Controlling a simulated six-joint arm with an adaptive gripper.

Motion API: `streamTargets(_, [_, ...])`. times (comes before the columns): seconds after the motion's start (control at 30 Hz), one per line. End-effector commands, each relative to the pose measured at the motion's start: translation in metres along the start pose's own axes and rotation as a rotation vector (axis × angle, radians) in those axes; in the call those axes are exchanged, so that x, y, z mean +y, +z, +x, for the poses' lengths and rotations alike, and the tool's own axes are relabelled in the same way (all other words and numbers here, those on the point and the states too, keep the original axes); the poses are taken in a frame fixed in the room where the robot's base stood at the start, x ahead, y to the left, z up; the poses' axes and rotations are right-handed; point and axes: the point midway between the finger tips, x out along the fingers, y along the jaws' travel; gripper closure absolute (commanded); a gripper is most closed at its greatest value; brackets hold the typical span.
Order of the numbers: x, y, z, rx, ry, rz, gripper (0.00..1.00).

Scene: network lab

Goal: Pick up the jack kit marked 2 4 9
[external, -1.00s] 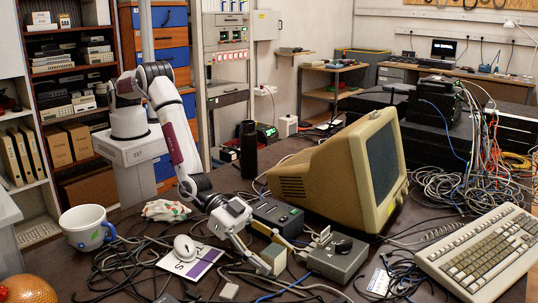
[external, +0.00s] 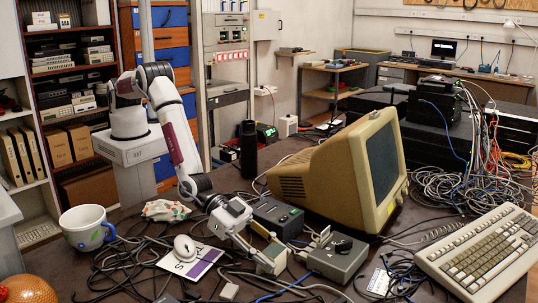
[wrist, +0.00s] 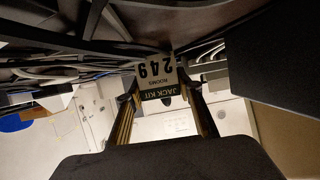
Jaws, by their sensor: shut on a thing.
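The jack kit (wrist: 157,78) is a small pale box whose label reads JACK KIT, ROOMS and 2 4 9, upside down in the wrist view. In the external view the jack kit (external: 276,256) is a small beige block between the fingers, on or just above the dark table. My gripper (external: 271,255) reaches down to it from the left and is shut on its sides. In the wrist view, my gripper's fingertips (wrist: 161,94) lie on both sides of the label. The box's underside is hidden.
A grey box with a black knob (external: 337,256) stands close on the right, and a dark box (external: 278,218) stands just behind. The beige monitor (external: 345,170) rises behind right.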

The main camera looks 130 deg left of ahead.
Motion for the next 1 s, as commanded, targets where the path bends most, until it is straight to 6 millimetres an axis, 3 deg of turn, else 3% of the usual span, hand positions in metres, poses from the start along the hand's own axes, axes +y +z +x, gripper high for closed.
streamTargets(0.37, [0.000,-0.017,-0.006,0.003,0.000,0.000,0.88])
streamTargets(1.0, [0.000,-0.086,-0.035,0.002,0.000,-0.001,0.88])
